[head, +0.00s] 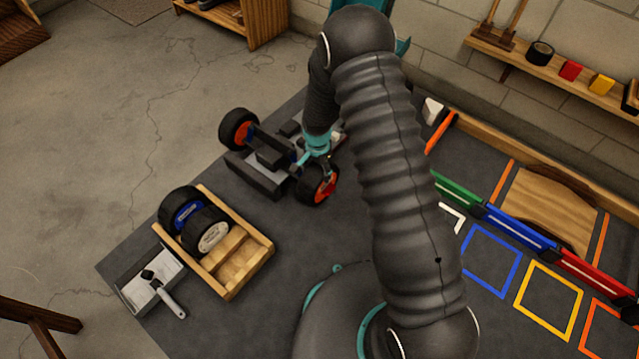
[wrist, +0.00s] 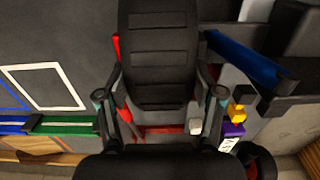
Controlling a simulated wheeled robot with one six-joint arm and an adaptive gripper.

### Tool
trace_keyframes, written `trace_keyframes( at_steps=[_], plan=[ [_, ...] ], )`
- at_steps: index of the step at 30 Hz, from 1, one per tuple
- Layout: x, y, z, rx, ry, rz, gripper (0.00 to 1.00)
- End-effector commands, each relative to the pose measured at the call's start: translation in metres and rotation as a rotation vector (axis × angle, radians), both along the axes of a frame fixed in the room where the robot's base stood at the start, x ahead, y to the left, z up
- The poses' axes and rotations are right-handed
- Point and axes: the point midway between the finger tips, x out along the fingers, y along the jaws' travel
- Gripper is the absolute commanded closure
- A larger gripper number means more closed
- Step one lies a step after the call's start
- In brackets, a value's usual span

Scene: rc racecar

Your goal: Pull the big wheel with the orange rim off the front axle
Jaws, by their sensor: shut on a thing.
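The racecar chassis (head: 262,165) stands on the dark mat in the head view. A black wheel with an orange rim (head: 319,188) is at its near right end, and another orange-rimmed wheel (head: 238,130) is at its far left. My gripper (head: 324,162) reaches down onto the near right wheel. In the wrist view, my gripper (wrist: 160,85) has its fingers on both sides of a wide black tread, which looks like that wheel's tyre (wrist: 159,50). The fingers appear shut on it. The axle is hidden, so I cannot tell how the wheel sits on it.
A wooden tray (head: 257,262) holds two black wheels, one blue-rimmed and one pale-rimmed. A grey dustpan-like tray (head: 133,292) with a tool lies to its left. Coloured outlined squares (head: 489,262) and coloured rails are at right. Mat between tray and chassis is clear.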

Motion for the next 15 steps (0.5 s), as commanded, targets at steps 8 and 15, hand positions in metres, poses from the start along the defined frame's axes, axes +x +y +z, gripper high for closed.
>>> trace_keyframes(
  at_steps=[8,15],
  plan=[
    [-0.007,-0.008,-0.001,-0.001,0.003,0.0,0.89],
    [-0.011,-0.014,-0.001,-0.001,0.003,0.0,0.89]
  ],
)
